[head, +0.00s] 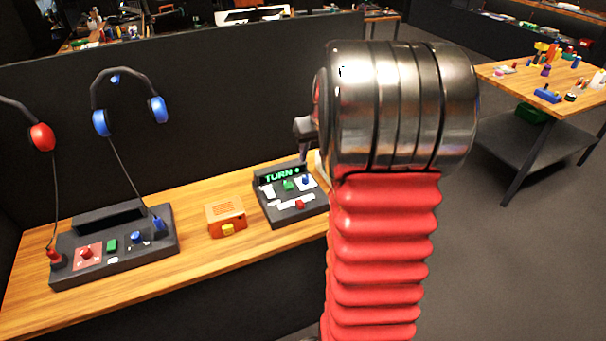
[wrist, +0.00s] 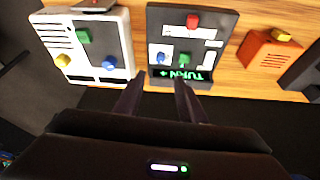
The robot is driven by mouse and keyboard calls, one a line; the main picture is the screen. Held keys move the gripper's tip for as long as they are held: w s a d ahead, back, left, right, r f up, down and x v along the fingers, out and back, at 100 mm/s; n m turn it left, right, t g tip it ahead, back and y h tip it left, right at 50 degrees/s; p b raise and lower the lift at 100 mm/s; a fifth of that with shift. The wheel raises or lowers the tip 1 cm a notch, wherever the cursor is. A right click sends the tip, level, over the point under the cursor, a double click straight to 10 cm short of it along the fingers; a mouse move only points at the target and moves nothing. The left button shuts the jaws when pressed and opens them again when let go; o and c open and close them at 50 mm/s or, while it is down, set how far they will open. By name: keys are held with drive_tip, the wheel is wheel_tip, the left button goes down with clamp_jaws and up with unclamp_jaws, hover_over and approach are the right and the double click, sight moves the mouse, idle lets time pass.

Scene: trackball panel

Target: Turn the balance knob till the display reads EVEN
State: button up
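The dark panel (head: 274,213) stands on the wooden bench, left of my arm, and appears upside down in the wrist view (wrist: 156,20). Its lit green display (head: 282,174) reads TURN with a small mark after it; the display also shows in the wrist view (wrist: 180,74). The panel carries a green control (head: 288,185), a blue control (head: 307,180) and a red control (head: 300,204). The labels are too small to tell which is the balance knob. My gripper (wrist: 158,86) is open and empty, its two fingers apart near the panel's display edge.
A white box (wrist: 113,28) with green, blue and yellow controls stands beside the panel. An orange box (head: 225,213) with a yellow button stands on its other side. A headphone console (head: 90,272) is farther left. A dark partition (head: 230,110) rises behind the bench.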

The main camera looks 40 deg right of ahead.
sight(305, 177)
drive_tip(key=shift+f, duration=0.1)
drive_tip(key=x, duration=1.3)
drive_tip(key=shift+w+f, duration=0.2)
drive_tip(key=shift+f, duration=0.05)
drive_tip(key=shift+c, duration=0.3)
clamp_jaws()
drive_tip(key=shift+a, duration=0.15)
